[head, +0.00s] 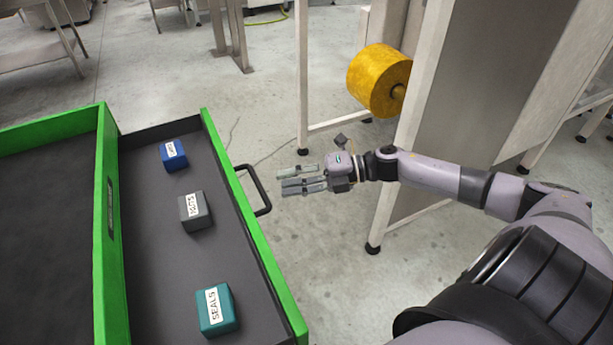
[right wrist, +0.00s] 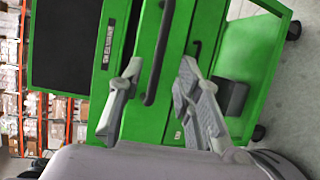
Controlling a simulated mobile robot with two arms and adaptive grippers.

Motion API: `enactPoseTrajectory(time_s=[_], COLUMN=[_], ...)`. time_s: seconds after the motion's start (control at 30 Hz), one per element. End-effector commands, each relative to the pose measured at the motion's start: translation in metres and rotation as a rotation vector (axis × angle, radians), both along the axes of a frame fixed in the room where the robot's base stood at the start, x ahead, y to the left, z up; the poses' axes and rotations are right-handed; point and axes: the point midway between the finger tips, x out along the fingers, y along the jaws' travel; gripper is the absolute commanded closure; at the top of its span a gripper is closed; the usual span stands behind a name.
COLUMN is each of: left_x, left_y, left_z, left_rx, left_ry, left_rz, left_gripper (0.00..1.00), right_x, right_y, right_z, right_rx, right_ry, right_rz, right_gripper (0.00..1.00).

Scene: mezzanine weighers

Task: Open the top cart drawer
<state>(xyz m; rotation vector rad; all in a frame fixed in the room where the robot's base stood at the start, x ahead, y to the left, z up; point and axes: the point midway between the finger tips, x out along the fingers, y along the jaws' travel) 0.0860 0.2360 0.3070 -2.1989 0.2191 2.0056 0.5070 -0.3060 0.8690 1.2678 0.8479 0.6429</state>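The top cart drawer (head: 252,232) is pulled out from the green cart (head: 111,240) in the head view, its inside open to view. Its black bar handle (head: 262,190) is on the right-hand front face; the handle also shows in the right wrist view (right wrist: 160,55). My right gripper (head: 281,177) is open and empty, just right of the handle and apart from it in the head view. In the right wrist view its fingers (right wrist: 160,68) stand either side of the handle's line. My left gripper is not in view.
The drawer holds a blue box (head: 174,155), a grey box (head: 195,211) and a teal box (head: 217,310). A yellow roll (head: 379,80) on a metal frame (head: 303,75) stands behind my right arm. Concrete floor (head: 265,120) is clear between cart and frame.

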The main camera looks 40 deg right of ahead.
Motion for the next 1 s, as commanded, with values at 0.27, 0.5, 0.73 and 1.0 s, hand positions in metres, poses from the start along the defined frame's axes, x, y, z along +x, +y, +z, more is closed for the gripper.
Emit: enactPoseTrajectory(time_s=[0.27,0.5,0.73,1.0], left_x=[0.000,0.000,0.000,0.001], left_y=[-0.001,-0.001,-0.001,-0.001], left_z=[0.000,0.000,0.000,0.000], left_rx=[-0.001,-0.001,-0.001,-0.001], left_ry=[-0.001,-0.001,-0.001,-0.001], left_rz=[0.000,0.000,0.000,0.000], left_gripper=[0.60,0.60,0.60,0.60], right_x=[-0.021,-0.024,-0.024,-0.023], right_y=[-0.030,-0.036,-0.036,-0.037], right_z=[0.006,0.009,0.008,0.007], right_rx=[-0.001,0.000,0.000,0.004], right_ry=[0.002,-0.002,-0.002,0.001], right_rz=[0.000,-0.001,-0.001,-0.009], right_gripper=[0.69,0.69,0.69,0.69])
